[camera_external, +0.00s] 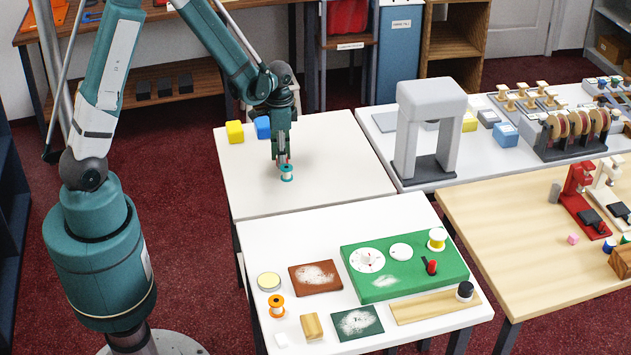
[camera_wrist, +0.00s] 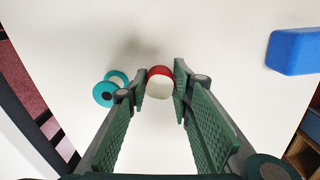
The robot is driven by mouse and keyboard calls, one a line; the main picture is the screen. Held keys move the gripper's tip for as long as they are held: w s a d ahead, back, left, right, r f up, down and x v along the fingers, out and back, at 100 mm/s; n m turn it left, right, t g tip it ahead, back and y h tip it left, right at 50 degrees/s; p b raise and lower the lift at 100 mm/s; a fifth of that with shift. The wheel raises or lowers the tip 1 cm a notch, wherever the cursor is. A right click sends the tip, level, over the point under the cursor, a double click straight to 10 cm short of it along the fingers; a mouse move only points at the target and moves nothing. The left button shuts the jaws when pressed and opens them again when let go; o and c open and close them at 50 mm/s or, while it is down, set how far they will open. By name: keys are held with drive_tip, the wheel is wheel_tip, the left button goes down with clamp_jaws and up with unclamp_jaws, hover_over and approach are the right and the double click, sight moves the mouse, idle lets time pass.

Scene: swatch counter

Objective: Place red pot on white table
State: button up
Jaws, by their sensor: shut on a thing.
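The red pot (camera_wrist: 160,72) shows in the wrist view as a small round red thing with a pale face, between my fingertips. My gripper (camera_wrist: 160,88) is shut on it. In the outside view my gripper (camera_external: 283,160) points down over the back white table (camera_external: 330,180), and only a bit of red shows at its tips. A teal spool (camera_external: 287,173) stands in front of the fingertips there; in the wrist view the spool (camera_wrist: 109,89) is just left of them. I cannot tell whether the pot touches the table.
A blue block (camera_external: 263,127) and a yellow block (camera_external: 234,132) sit at the table's back left. A grey arch (camera_external: 430,95) stands on the table to the right. The front white table (camera_external: 300,245) holds a green board (camera_external: 400,285) and several small items. The back table's right side is clear.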

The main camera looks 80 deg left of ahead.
drive_tip(key=shift+f, duration=0.15)
drive_tip(key=o, duration=0.7)
drive_tip(key=shift+c, duration=0.2)
wheel_tip(320, 180, up, 12)
drive_tip(key=p, duration=0.1)
drive_tip(key=shift+p, duration=0.4)
idle(0.6)
drive_tip(key=shift+r, duration=0.25)
